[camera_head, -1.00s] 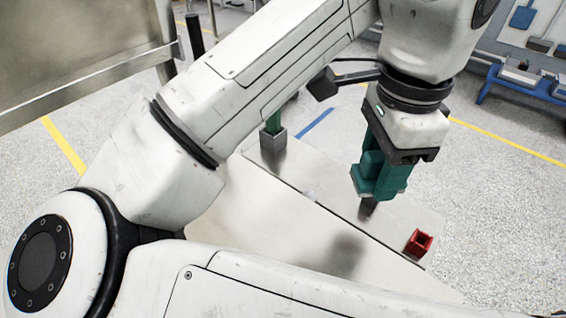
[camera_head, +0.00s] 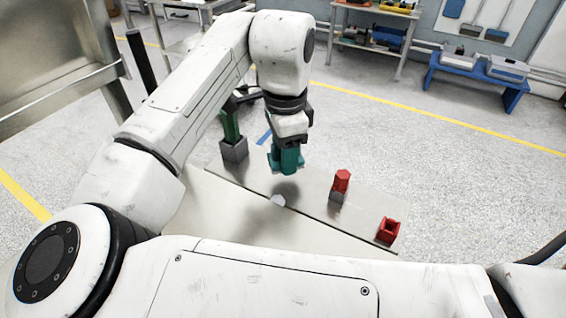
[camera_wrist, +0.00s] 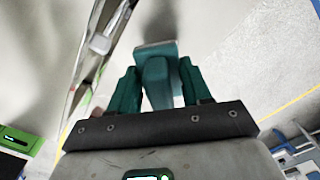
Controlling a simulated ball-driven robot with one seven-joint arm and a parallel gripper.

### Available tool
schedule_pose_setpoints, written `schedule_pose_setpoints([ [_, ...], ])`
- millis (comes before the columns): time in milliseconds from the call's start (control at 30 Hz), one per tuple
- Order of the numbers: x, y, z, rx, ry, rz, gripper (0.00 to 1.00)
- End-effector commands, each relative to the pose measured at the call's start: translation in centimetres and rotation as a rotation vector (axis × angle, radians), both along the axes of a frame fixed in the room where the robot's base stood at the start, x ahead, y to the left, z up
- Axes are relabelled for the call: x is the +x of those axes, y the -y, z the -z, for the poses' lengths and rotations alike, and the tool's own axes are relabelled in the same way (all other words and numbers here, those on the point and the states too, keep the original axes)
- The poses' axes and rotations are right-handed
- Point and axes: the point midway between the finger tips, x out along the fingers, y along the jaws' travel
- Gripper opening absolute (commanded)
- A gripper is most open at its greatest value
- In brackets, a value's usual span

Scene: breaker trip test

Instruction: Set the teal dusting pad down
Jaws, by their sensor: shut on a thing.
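The teal dusting pad (camera_wrist: 156,70) sits between the two dark green fingers of my gripper (camera_head: 287,168), which is shut on it. In the head view my gripper points down above the narrow grey tabletop (camera_head: 312,197); pad and fingers are close in colour and hard to tell apart there. A clear gap seems to lie under the gripper, with a soft shadow on the surface below. In the wrist view my gripper (camera_wrist: 158,85) shows the pad's wide end beyond the fingers.
On the top, a red hexagonal piece on a grey block (camera_head: 341,184) stands right of my gripper. A red open box (camera_head: 387,230) is near the right end. A green piece on a grey block (camera_head: 233,140) stands left.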

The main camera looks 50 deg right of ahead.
Motion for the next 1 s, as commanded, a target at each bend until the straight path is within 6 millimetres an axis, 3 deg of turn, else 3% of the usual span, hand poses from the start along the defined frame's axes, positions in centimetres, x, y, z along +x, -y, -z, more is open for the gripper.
schedule_pose_setpoints([
  [300,0.6,0.3,3.6,0.001,0.0,-0.001,0.2],
  [733,0.6,0.3,4.3,0.0,0.0,-0.002,0.2],
  [767,0.6,0.3,4.3,0.0,0.0,-0.001,0.49],
  [1000,0.6,0.3,4.2,0.001,0.001,-0.002,0.72],
])
